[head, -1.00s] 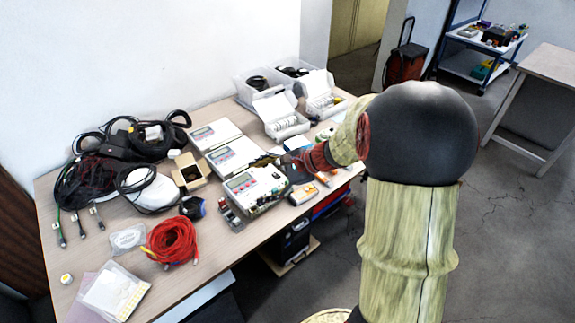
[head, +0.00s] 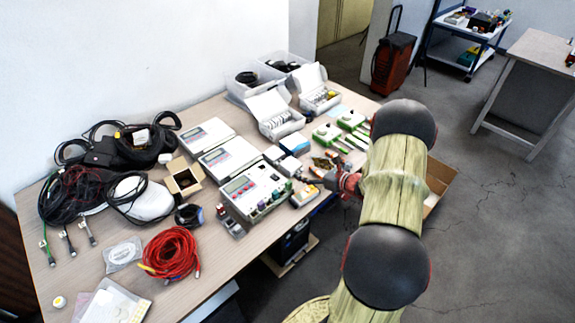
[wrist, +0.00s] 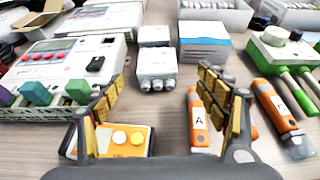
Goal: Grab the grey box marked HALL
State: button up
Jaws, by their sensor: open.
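Two small pale grey boxes stand on the table right of the large white instrument. The nearer grey box (wrist: 157,67) has round ports on its front; it also shows in the head view (head: 289,166). The farther grey box (wrist: 154,36) is just behind it and shows in the head view (head: 275,154). I cannot read HALL on either. My gripper (wrist: 161,84) is open and empty, its fingers on either side of the near box's line, with the box beyond the tips. In the head view my gripper (head: 322,165) is right of the boxes.
The large white instrument (wrist: 68,62) with green and purple connectors stands left. A blue-and-white box (wrist: 205,42) stands right of the grey boxes. Orange labelled tools (wrist: 198,118) and an orange-white module (wrist: 128,138) lie close below the fingers. Green devices (wrist: 279,50) are at right.

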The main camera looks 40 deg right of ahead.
aim_at(293, 165)
jog(key=b+x, duration=0.1)
jog(key=x, duration=0.3)
jog(key=b+x, duration=0.2)
jog(key=x, duration=0.2)
jog(key=shift+a+r, duration=0.1)
jog(key=shift+a, duration=0.15)
jog(key=shift+s+r, duration=0.1)
jog(key=c, duration=0.3)
jog(key=c, duration=1)
